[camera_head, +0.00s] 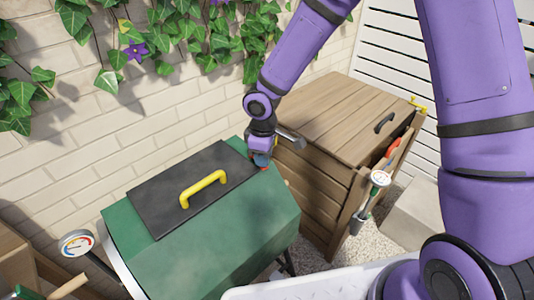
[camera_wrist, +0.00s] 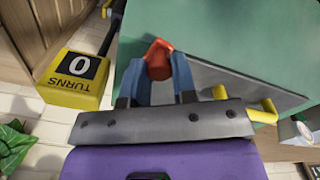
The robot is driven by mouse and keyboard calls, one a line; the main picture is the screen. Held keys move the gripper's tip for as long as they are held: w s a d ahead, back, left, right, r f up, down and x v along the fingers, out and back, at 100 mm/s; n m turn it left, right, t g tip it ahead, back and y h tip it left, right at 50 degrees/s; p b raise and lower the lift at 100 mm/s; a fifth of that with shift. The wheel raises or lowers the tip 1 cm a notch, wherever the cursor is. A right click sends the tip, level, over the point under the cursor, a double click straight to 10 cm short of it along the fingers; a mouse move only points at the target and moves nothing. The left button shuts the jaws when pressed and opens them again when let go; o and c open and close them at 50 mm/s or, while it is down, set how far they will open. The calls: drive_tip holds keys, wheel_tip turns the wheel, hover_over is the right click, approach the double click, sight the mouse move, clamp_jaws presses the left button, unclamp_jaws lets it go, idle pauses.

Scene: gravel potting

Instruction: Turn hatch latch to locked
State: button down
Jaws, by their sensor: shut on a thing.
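A green drum (camera_head: 215,245) stands in front of the brick wall. On its top is a dark hatch (camera_head: 185,180) lying flat, with a yellow handle (camera_head: 203,188). A red latch (camera_wrist: 158,55) sits on the green surface beside the dark hatch in the wrist view. My gripper (camera_wrist: 157,78) is shut on the red latch, with a blue finger on each side of it. In the head view my gripper (camera_head: 261,160) is at the hatch's right end, and it hides nearly all of the latch. I cannot tell which way the latch is set.
A yellow counter (camera_wrist: 74,80) reading "TURNS 0" is beside the drum in the wrist view. A wooden bin (camera_head: 340,115) with a dark handle stands close on the right. Round dial gauges (camera_head: 77,243) show at left and right. Ivy (camera_head: 185,25) hangs on the wall above.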

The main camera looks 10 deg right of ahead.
drive_tip(key=m, duration=0.1)
drive_tip(key=a+m, duration=0.2)
drive_tip(key=shift+s+a+m, duration=0.2)
drive_tip(key=shift+s+m, duration=0.05)
drive_tip(key=shift+m, duration=0.15)
drive_tip(key=a+m, duration=0.2)
drive_tip(key=m, duration=0.2)
drive_tip(key=shift+w+a+m, duration=0.25)
drive_tip(key=shift+a+m, duration=0.05)
drive_tip(key=shift+a, duration=0.1)
drive_tip(key=a+m, duration=0.1)
drive_tip(key=w+a+m, duration=0.1)
drive_tip(key=m, duration=0.1)
drive_tip(key=shift+w, duration=0.1)
drive_tip(key=shift+w+a+m, duration=0.35)
drive_tip(key=shift+w+m, duration=0.05)
drive_tip(key=shift+m, duration=0.55)
drive_tip(key=shift+w+a+m, duration=0.3)
drive_tip(key=shift+w+m, duration=0.1)
drive_tip(key=shift+m, duration=0.55)
drive_tip(key=c, duration=0.9)
unclamp_jaws()
